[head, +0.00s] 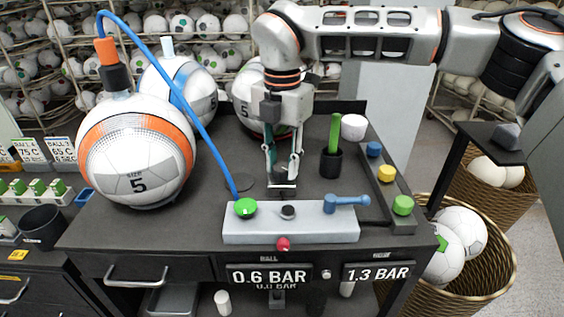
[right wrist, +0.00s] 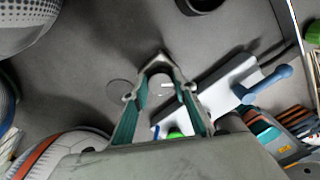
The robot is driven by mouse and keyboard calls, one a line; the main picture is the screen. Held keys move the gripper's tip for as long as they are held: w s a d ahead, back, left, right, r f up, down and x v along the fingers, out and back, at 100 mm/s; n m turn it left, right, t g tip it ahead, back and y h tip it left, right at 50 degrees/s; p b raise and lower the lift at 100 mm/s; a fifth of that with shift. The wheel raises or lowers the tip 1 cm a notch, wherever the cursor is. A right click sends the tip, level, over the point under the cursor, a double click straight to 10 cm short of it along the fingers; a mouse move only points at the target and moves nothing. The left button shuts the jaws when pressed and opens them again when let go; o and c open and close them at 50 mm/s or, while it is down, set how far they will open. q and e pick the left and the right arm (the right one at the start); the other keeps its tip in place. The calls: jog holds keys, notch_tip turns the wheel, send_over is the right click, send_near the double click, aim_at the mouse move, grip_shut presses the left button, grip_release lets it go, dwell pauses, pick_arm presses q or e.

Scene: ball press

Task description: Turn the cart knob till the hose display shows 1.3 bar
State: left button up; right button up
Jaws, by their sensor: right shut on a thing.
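The console (head: 290,225) on the cart carries a green button (head: 245,207), a small black knob (head: 288,211), a blue lever (head: 345,201) and a red knob (head: 283,243) on its front. The left display (head: 269,276), under the word BALL, reads 0.6 BAR. The right display (head: 377,272) reads 1.3 BAR; its label is too small to read surely. A small pale knob (head: 326,274) sits between them. My right gripper (head: 283,187) points down just behind the black knob. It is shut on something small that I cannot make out. My left gripper is not in view.
A ball (head: 137,152) with orange bands stands at left on the cart. A blue hose (head: 185,100) arches from its top to the console. A black cup (head: 331,162) with a green rod and a tray (head: 385,190) with coloured knobs stand at right.

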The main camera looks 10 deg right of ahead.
aim_at(282, 166)
jog(key=shift+r, duration=0.15)
jog(key=o, duration=1.1)
notch_tip(282, 166, up, 12)
jog(key=shift+f, duration=0.1)
